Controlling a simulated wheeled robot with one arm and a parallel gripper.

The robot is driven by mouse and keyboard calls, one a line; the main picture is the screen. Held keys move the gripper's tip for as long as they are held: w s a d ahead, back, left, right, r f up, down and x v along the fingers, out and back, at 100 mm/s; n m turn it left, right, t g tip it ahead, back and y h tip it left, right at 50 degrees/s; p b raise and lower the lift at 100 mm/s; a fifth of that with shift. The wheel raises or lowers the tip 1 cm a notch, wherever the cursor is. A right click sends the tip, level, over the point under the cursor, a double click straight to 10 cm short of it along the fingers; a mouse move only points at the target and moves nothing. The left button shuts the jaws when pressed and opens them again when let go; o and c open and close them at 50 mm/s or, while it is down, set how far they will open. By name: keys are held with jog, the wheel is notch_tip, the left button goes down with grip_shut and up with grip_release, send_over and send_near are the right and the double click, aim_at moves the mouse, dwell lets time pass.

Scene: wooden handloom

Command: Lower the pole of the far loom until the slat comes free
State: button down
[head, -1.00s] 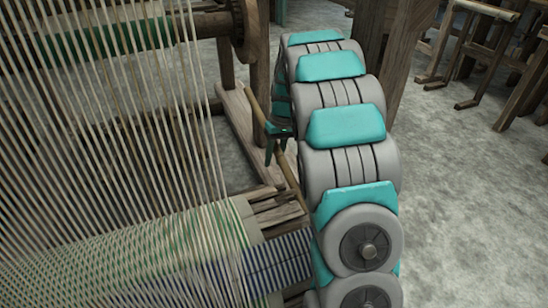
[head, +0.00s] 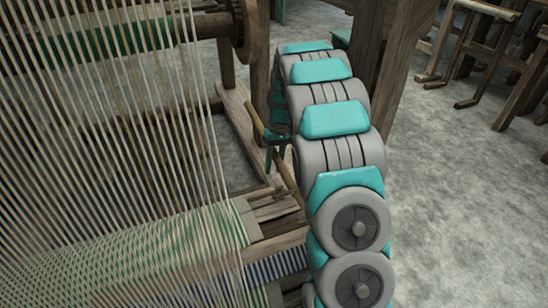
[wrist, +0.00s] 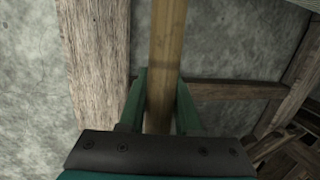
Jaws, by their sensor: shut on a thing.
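The pole (head: 286,172) is a thin wooden rod slanting down to the right beside the loom (head: 230,65). My gripper (head: 275,143) is shut on it, with the dark green fingers around it. In the wrist view the pole (wrist: 167,50) runs up the picture between both fingers of my gripper (wrist: 160,108). The pole's lower end is hidden behind my arm in the head view. Wooden bars (head: 275,209) lie at the right edge of the woven cloth (head: 180,245). I cannot tell which of them is the slat.
Pale warp threads (head: 100,120) fill the left side, close to my arm. A thick wooden post (head: 385,65) stands behind my arm. More wooden frames (head: 490,50) stand at the back right. The grey floor (head: 460,200) on the right is clear.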

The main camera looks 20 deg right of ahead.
aim_at(276, 151)
jog(key=shift+f+g, duration=0.3)
jog(key=shift+f, duration=0.45)
jog(key=c, duration=0.6)
grip_release()
jog(key=shift+r, duration=0.1)
jog(key=p+v, duration=0.1)
jog(key=v, duration=0.6)
jog(key=shift+w+r, duration=0.1)
jog(key=shift+d+r, duration=0.1)
jog(key=shift+r, duration=0.05)
